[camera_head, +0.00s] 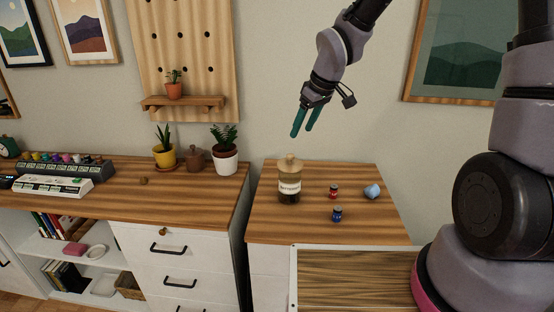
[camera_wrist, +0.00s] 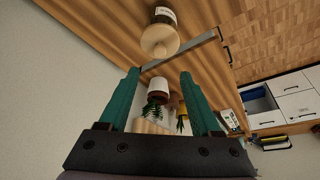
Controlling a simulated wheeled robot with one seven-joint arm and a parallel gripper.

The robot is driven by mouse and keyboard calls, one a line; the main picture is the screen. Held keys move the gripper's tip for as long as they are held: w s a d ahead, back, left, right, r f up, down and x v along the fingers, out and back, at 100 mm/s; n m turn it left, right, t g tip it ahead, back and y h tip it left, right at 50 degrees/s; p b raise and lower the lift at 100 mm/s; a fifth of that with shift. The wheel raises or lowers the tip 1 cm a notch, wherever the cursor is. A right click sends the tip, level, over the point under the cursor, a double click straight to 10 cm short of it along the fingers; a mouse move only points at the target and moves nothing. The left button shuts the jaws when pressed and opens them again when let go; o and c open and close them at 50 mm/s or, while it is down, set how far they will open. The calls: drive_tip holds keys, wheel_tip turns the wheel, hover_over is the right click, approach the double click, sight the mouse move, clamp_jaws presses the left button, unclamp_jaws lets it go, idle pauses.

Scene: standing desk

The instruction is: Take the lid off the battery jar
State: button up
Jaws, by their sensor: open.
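The battery jar (camera_head: 290,187) stands upright on the right wooden desk top, with a label around its body. Its wooden lid (camera_head: 289,163) with a small knob sits on top of it. The fingers also show in the wrist view (camera_wrist: 159,75).
A red small jar (camera_head: 333,191), a blue small jar (camera_head: 337,214) and a light blue object (camera_head: 371,191) stand right of the battery jar. Potted plants (camera_head: 225,150) stand on the left cabinet (camera_head: 205,193). A pegboard shelf (camera_head: 183,102) hangs on the wall behind.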

hover_over(291, 155)
drive_tip(key=s+d, duration=0.2)
drive_tip(key=f, duration=0.4)
drive_tip(key=shift+w+a+f, duration=0.1)
drive_tip(key=shift+a+f, duration=0.05)
drive_tip(key=shift+a, duration=0.05)
drive_tip(key=shift+x, duration=2.9)
drive_tip(key=shift+w+d, duration=0.1)
drive_tip(key=shift+d, duration=0.1)
clamp_jaws()
